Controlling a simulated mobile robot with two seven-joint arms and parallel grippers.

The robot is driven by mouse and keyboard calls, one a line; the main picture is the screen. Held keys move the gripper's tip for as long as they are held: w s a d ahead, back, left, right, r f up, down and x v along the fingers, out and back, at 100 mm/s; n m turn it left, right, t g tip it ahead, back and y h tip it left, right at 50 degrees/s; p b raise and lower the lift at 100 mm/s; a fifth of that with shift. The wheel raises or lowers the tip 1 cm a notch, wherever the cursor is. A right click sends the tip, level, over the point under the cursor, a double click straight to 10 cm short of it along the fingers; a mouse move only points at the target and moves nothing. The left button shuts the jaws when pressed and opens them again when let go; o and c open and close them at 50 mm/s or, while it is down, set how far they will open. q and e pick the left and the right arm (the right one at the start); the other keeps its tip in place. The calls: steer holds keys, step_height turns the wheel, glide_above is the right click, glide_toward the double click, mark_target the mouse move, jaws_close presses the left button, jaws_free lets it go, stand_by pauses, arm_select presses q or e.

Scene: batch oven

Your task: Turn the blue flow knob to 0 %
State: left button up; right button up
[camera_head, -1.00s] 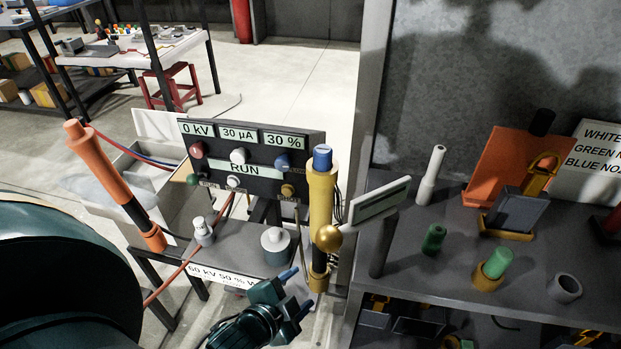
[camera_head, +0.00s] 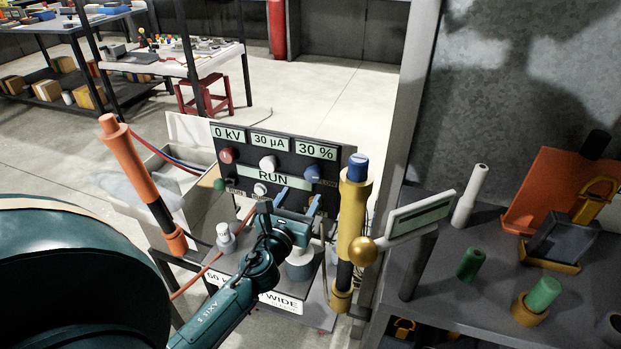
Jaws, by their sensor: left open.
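The control panel (camera_head: 243,148) stands upright with readouts 0 kV, 30 µA and 30 %. The blue flow knob (camera_head: 312,172) is on the panel's right side, below the 30 % readout (camera_head: 316,152). My left gripper (camera_head: 297,201) is in front of the lower part of the panel, below the blue knob. Its two blue-tipped fingers are apart and point up towards the panel, with nothing seen between them. My right gripper is not in view.
A yellow-and-black pole (camera_head: 352,215) with a blue top and gold ball stands just right of the panel. An orange pole (camera_head: 136,175) stands to its left. A white-topped cylinder (camera_head: 299,266) is below my gripper. A grey shelf (camera_head: 440,285) with tools is at right.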

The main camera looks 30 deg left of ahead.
mark_target(312, 178)
arm_select(q)
steer(key=x, duration=0.8)
steer(key=shift+d, duration=0.1)
steer(key=c, duration=1)
